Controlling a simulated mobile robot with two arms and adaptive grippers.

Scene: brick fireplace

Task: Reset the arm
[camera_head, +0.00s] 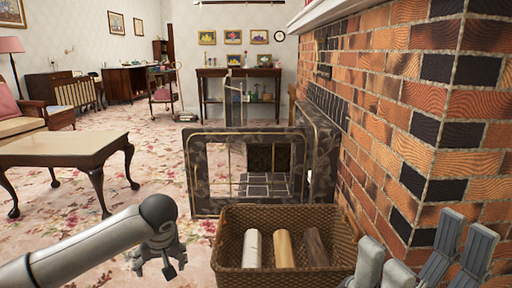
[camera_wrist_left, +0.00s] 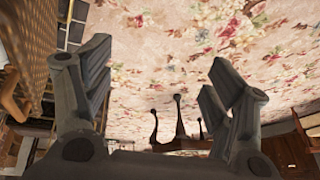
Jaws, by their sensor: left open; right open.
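My left gripper (camera_head: 160,265) hangs over the floral carpet, left of the wicker basket and apart from it. The left wrist view shows its fingers (camera_wrist_left: 158,95) spread wide with nothing between them. My right gripper (camera_head: 432,262) is at the lower right of the head view, close to the brick wall and right of the basket. Its fingers stand apart and I see nothing between them. Part of it is cut off by the frame's edge.
The wicker basket (camera_head: 230,232) holds a white, a tan and a dark brown log. A fireplace screen (camera_head: 202,178) stands behind it. The brick wall (camera_head: 415,130) closes off the right side. A coffee table (camera_head: 60,148) stands at left. Carpet (camera_head: 150,165) between is open.

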